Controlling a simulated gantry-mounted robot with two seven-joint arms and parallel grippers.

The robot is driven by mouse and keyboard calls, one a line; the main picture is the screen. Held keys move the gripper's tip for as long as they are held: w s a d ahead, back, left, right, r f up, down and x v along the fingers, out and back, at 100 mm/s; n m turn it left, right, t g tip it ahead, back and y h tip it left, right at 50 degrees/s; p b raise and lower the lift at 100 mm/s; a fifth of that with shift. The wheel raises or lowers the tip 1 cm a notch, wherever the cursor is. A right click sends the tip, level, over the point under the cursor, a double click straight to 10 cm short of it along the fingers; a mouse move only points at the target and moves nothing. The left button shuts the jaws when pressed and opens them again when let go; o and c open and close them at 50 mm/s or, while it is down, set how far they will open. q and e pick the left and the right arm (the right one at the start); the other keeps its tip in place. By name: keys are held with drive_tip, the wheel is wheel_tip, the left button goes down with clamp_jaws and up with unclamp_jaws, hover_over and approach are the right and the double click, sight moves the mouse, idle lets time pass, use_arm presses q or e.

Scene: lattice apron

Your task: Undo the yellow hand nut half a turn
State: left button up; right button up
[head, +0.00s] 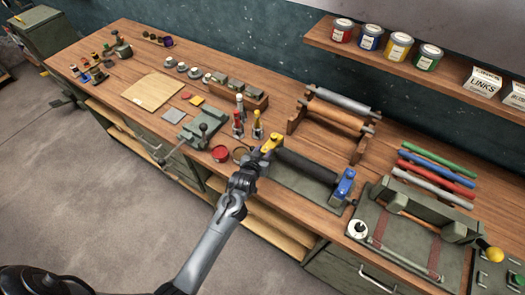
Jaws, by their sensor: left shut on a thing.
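The yellow hand nut (274,140) sits at the left end of a device with a black roller (305,166) on a grey-green base (289,191). A blue part (345,183) stands at the roller's right end. My left gripper (262,156) reaches up from the lower left and is shut on the yellow hand nut. The fingers and wrist hide part of the nut and the left end of the base. My right gripper is not in view.
A rack with a copper-coloured roller (334,116) stands behind. A green press (425,212) with a yellow knob (494,254) is at the right. Bare wood (352,215) shows near the front edge.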

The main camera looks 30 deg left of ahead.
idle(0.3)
use_arm(q)
drive_tip(key=o, duration=1)
drive_tip(key=shift+o, duration=0.2)
drive_tip(key=shift+s+d+r, duration=0.2)
drive_tip(key=shift+s+r, duration=0.05)
drive_tip(key=shift+s, duration=0.3)
drive_tip(key=v, duration=0.9)
drive_tip(key=shift+s+d, duration=0.2)
drive_tip(key=shift+d, duration=0.05)
drive_tip(key=shift+r, duration=0.15)
